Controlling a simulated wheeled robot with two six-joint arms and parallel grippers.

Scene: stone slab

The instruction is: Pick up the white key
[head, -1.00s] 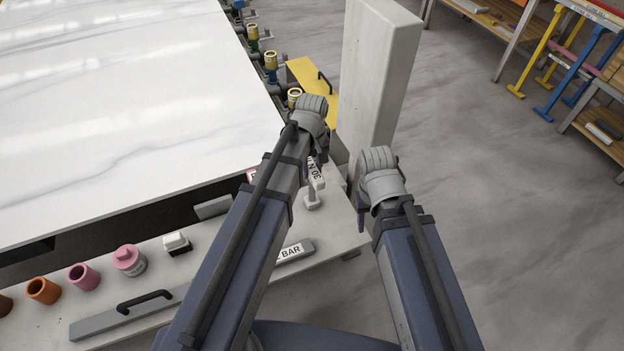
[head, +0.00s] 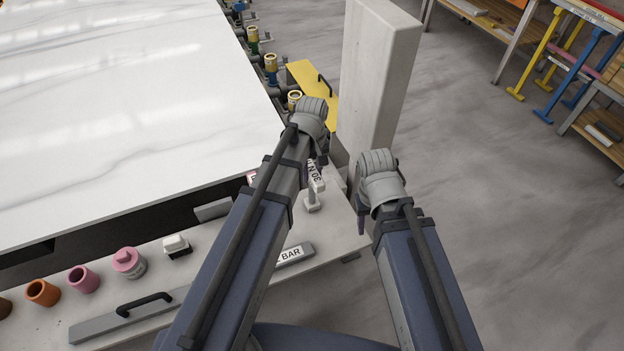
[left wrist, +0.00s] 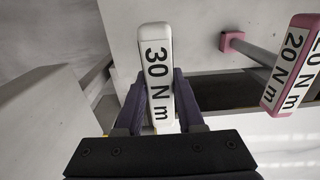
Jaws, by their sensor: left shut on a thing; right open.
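The white key, a T-shaped piece marked 30 N m, is in the left wrist view (left wrist: 157,48) and partly in the head view (head: 314,195). It stands at the right end of the pale ledge, its upper part half hidden by my left wrist. My left gripper (left wrist: 158,100) has its dark fingers on both sides of the white handle, shut on it; in the head view the same gripper (head: 318,165) is mostly covered by its own wrist. My right gripper (head: 361,212) hangs open and empty to the right of the key, largely hidden by its wrist.
A pink key marked 20 N m (left wrist: 290,65) stands beside the white one. A tall grey slab (head: 378,75) rises just behind my grippers. The ledge (head: 225,275) also holds a grey bar, a white-topped brush and coloured cups. The white stone slab (head: 130,100) lies left.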

